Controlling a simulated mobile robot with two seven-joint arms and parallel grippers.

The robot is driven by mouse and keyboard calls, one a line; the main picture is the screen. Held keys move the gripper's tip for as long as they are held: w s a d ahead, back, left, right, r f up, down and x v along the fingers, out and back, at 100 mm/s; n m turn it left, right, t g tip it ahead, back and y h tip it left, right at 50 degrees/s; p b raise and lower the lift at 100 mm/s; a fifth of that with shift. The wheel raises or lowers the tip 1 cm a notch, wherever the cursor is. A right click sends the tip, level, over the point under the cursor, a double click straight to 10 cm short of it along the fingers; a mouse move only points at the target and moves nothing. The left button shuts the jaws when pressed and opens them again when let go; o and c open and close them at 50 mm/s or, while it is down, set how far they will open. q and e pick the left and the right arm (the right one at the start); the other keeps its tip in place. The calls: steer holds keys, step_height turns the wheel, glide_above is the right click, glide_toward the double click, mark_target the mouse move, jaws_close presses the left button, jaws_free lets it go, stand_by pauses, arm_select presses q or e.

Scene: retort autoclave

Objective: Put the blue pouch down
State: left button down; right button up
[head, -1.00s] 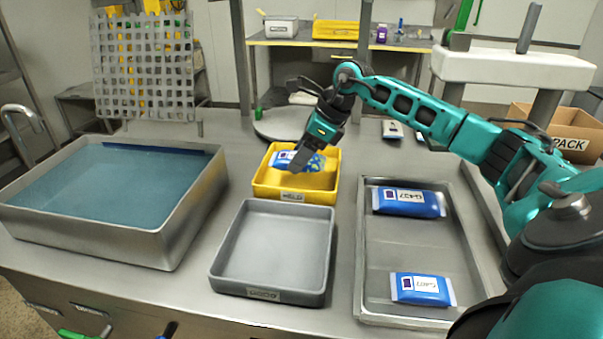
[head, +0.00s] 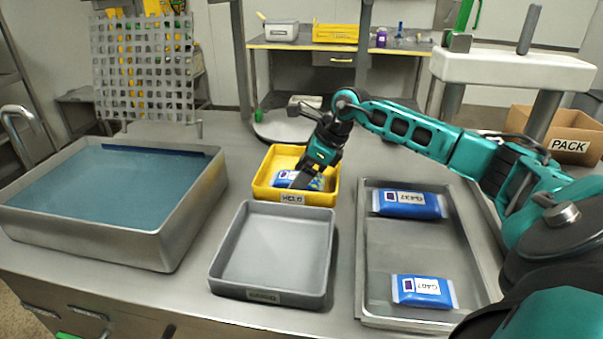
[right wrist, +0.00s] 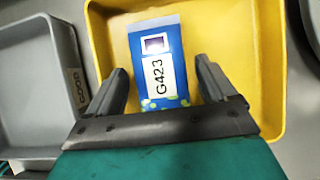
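The blue pouch (head: 287,178), labelled G423 in the right wrist view (right wrist: 158,65), lies in the yellow bin (head: 291,198) marked HELD. It also has a yellow-spotted end. My right gripper (head: 309,178) reaches down into the bin over the pouch. In the right wrist view the gripper's fingers (right wrist: 160,88) stand apart on both sides of the pouch, with a small gap showing at each side. My left gripper is not in view.
A grey tray (head: 327,235) marked GOOD stands in front of the yellow bin. A metal tray (head: 425,258) with two blue pouches is at the right. A large water-filled basin (head: 160,245) stands at the left. A cardboard PACK box (head: 570,146) is at the far right.

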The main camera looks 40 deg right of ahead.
steer(key=shift+o, duration=0.2)
steer(key=shift+r, duration=0.3)
steer(key=v, duration=1.1)
steer(key=shift+s+r+p, duration=0.25)
steer(key=shift+r+p, duration=0.05)
steer(key=shift+d, duration=0.1)
